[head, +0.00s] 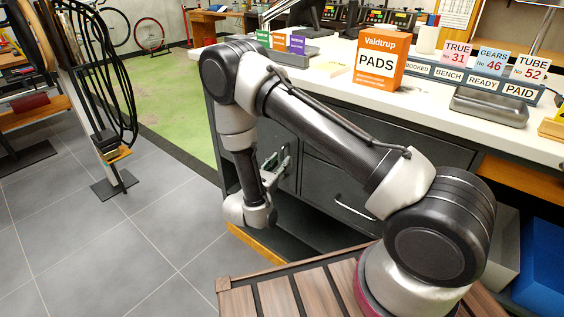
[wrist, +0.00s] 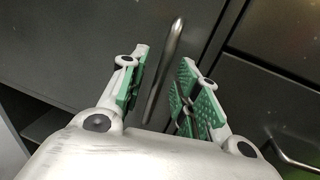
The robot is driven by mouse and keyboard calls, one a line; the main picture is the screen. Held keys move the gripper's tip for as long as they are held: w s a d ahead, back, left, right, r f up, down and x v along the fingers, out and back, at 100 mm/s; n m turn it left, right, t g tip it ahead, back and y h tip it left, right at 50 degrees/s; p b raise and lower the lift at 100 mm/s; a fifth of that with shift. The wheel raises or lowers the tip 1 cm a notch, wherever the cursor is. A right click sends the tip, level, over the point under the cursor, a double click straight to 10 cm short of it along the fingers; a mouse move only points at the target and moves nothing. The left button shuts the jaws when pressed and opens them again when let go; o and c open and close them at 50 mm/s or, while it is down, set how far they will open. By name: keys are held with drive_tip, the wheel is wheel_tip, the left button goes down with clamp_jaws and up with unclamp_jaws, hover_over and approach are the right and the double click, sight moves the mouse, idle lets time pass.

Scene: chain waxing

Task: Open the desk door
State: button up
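The desk door is a dark grey panel (wrist: 75,40) in the wrist view, and it looks flush with the desk front. Its bar handle (wrist: 168,60) is a slim metal bar, standing near the door's right edge. My gripper (wrist: 166,72) is open, with its green-padded fingers on either side of the handle. A gap shows between the handle and each finger; I cannot tell the exact depth between them. In the head view my gripper (head: 277,167) is at the desk front, and my arm hides much of the door and its handle.
A drawer front with a curved handle (head: 354,208) is right of the door; that handle also shows in the wrist view (wrist: 292,160). The white worktop (head: 330,100) above holds an orange PADS box (head: 378,62) and a metal tray (head: 488,106).

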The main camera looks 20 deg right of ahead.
drive_tip(key=shift+x, duration=1.05)
clamp_jaws()
